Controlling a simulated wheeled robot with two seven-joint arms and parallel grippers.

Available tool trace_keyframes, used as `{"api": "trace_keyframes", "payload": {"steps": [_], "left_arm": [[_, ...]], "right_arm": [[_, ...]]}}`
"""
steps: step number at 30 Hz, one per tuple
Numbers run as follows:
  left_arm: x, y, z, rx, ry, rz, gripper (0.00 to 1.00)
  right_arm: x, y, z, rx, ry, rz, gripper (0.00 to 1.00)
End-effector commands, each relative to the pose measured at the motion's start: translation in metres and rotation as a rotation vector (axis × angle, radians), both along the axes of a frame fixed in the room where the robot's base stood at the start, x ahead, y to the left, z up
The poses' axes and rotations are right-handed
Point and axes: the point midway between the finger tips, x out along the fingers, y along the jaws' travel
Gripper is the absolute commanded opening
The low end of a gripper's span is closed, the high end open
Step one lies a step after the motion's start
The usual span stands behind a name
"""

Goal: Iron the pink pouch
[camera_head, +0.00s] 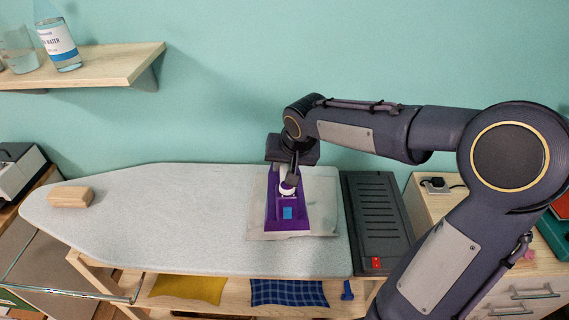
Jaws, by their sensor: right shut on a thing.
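The iron (289,213), purple with a blue patch, stands on a pale greyish cloth (322,201) on the ironing board (150,210). My right gripper (290,180) is shut on the iron from above, at its handle. My arm hides the far part of the iron. The pink pouch is not clearly visible; I cannot tell whether it lies under the cloth. My left gripper is not in view.
A dark iron rest (376,215) with a red switch adjoins the board's right end. A wooden block (70,197) lies on the left end. Yellow cloth (189,288) and blue checked cloth (288,293) lie on a shelf below. The board's middle is clear.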

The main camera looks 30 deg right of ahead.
Motion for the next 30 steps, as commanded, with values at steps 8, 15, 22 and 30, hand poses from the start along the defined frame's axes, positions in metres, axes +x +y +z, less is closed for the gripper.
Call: {"api": "trace_keyframes", "payload": {"steps": [8, 15, 22, 30], "left_arm": [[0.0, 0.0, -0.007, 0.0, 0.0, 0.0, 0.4], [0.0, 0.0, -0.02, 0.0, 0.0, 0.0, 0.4], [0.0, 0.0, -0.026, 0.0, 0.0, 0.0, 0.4], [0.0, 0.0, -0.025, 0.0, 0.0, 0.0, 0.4]], "right_arm": [[0.001, 0.0, -0.008, -0.001, -0.007, 0.001, 0.0], [0.001, 0.0, -0.027, 0.0, -0.008, 0.001, 0.0], [0.001, 0.0, -0.037, 0.0, -0.008, 0.0, 0.0], [0.002, 0.0, -0.037, -0.001, -0.009, 0.001, 0.0]]}}
